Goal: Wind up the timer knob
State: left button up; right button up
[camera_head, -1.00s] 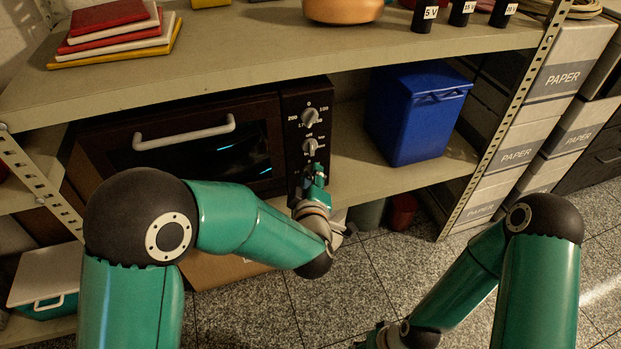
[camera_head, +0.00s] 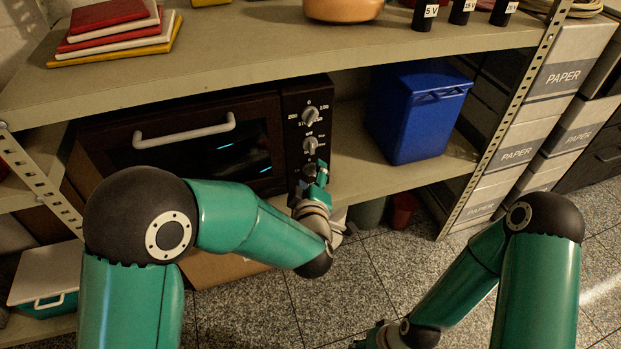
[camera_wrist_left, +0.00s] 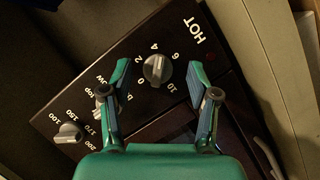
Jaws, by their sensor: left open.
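The oven (camera_head: 190,135) stands on the middle shelf, its dark control panel at its right end. In the left wrist view the timer knob (camera_wrist_left: 157,69) is a grey round knob with a raised grip, ringed by numbers from 0 to 10, near the word HOT. My left gripper (camera_wrist_left: 152,80) is open, one finger on each side of the timer knob, with visible gaps to it. In the head view my left gripper (camera_head: 316,182) is at the lower panel and hides the timer knob. My right gripper is largely cut off at the bottom edge.
Two other knobs, the upper (camera_head: 310,116) and the middle (camera_head: 310,145), sit above on the panel. The oven handle (camera_head: 185,133) sticks out at left. A blue bin (camera_head: 415,115) stands on the shelf to the right. A shelf post (camera_head: 500,130) rises farther right.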

pick_arm(q)
jog(key=v, duration=1.2)
jog(key=shift+f, duration=0.1)
